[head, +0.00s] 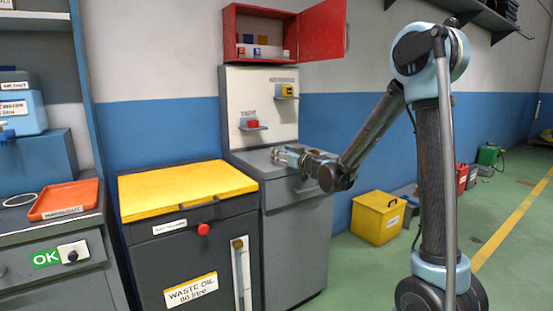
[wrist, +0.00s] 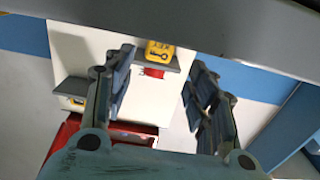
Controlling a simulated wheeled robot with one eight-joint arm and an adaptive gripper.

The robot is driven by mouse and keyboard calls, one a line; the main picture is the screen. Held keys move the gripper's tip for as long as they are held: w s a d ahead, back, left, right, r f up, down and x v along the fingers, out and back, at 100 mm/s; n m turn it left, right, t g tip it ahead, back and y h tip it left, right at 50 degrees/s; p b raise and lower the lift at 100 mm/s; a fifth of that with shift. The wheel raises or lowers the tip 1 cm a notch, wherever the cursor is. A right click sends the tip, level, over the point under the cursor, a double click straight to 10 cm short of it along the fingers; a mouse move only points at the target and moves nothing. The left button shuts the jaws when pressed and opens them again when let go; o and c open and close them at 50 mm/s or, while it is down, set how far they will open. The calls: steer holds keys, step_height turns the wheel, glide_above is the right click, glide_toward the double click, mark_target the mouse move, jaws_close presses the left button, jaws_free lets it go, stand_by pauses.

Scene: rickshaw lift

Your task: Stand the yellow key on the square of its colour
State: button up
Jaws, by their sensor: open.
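A yellow block with a dark key print (wrist: 160,50) shows between the fingertips in the wrist view, which looks upside down. I cannot tell its distance or what it rests on. Another small yellow block (head: 287,90) sits on the upper right shelf of the pale panel; it also shows at the left in the wrist view (wrist: 74,99). My gripper (head: 279,154) is open, low over the grey cabinet top, in front of the panel. Its fingers (wrist: 160,100) stand apart with nothing visibly pinched. I cannot make out a yellow square.
A red block (head: 252,124) sits on the lower left shelf. The open red wall cabinet (head: 264,14) holds several small items. The grey cabinet top (head: 256,157) is under my gripper. A yellow-topped waste oil cabinet (head: 180,190) stands left. A yellow bin (head: 378,218) is on the floor.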

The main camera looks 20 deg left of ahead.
steer(key=shift+f+x, duration=0.2)
steer(key=shift+x, duration=2.7)
steer(key=shift+w+d, duration=0.15)
steer(key=c, duration=1.2)
